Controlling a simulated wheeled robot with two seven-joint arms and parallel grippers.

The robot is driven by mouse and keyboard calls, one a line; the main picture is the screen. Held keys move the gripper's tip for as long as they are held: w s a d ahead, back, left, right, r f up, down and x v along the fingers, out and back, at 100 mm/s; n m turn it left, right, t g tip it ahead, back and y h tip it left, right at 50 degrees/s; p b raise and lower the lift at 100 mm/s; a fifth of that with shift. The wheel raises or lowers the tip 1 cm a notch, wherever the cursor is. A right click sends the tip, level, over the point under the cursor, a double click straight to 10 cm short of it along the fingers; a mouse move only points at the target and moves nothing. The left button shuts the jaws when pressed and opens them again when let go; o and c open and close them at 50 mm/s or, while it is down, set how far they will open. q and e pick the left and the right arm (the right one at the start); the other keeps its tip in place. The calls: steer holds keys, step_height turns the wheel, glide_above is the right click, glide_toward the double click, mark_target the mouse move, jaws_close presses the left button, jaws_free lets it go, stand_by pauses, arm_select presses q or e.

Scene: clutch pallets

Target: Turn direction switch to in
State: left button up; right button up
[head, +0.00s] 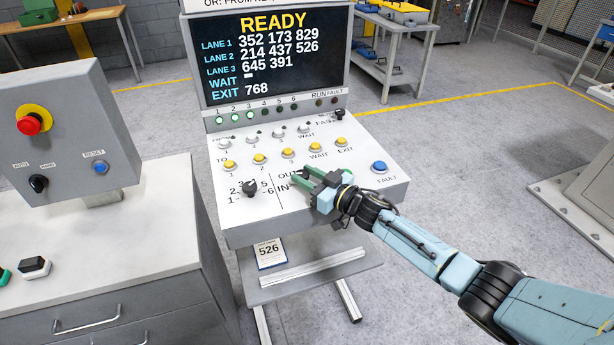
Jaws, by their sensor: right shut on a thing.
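The control panel (375,198) has a sloped white face with the labels OUT and IN near its lower middle. My right gripper (300,177) comes in from the right, and its green fingers are at these labels. It is shut on the direction switch, which the fingers hide, so I cannot tell which way the switch points. A black rotary knob (250,188) with numbers around it is to the left of the gripper, apart from it. My left gripper is not in view.
Yellow buttons (288,153) and small toggles are above the gripper. A blue FAULT button (379,167) is to its right. The screen (280,58) reads READY. A grey box with a red stop button (28,124) stands on the left cabinet (130,235).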

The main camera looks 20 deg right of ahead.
steer(key=o, duration=1)
steer(key=shift+s, duration=0.1)
steer(key=v, duration=1.3)
steer(key=shift+p, duration=0.3)
steer(key=shift+s+d, duration=0.1)
steer(key=shift+c, duration=0.3)
